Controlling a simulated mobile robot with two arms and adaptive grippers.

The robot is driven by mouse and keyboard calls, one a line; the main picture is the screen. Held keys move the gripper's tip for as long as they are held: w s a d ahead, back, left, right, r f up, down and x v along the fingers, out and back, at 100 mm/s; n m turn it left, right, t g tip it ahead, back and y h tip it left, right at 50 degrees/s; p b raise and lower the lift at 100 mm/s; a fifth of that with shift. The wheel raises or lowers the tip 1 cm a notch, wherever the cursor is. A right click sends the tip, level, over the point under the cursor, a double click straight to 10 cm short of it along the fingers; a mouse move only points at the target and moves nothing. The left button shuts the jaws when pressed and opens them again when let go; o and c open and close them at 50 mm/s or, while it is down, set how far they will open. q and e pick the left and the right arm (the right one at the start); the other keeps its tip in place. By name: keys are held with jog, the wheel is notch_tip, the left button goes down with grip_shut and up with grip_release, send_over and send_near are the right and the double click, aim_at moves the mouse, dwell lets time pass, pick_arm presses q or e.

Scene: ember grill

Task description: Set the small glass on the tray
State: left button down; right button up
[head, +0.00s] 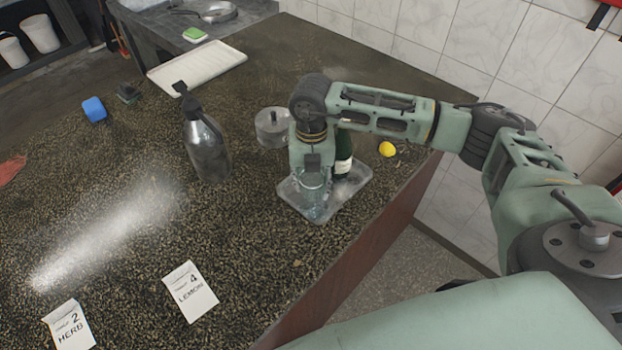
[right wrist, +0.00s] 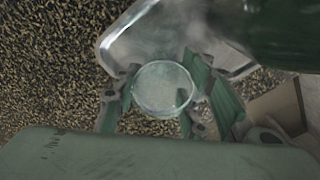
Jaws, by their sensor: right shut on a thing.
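My right gripper (head: 312,192) points down over the small metal tray (head: 356,186) near the counter's right edge. It is shut on the small clear glass (head: 316,182), which looks upright. In the right wrist view the round rim of the glass (right wrist: 165,88) sits between the two fingers (right wrist: 160,108), and the tray (right wrist: 112,42) lies behind it. I cannot tell whether the base of the glass touches the tray. A dark green bottle (head: 343,165) stands on the tray beside the gripper, partly hidden by my arm. My left gripper is not in view.
A round metal pot (head: 271,128) and a yellow lemon (head: 387,149) are near the tray. A white ribbed tray (head: 197,68) lies farther back. Cards (head: 190,290) lie in front; the counter's front middle is clear.

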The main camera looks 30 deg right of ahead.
jog(key=o, duration=1.2)
jog(key=shift+r, duration=0.35)
notch_tip(320, 180, up, 12)
jog(key=b, duration=0.3)
jog(key=shift+f+b, duration=0.2)
jog(key=shift+b, duration=0.2)
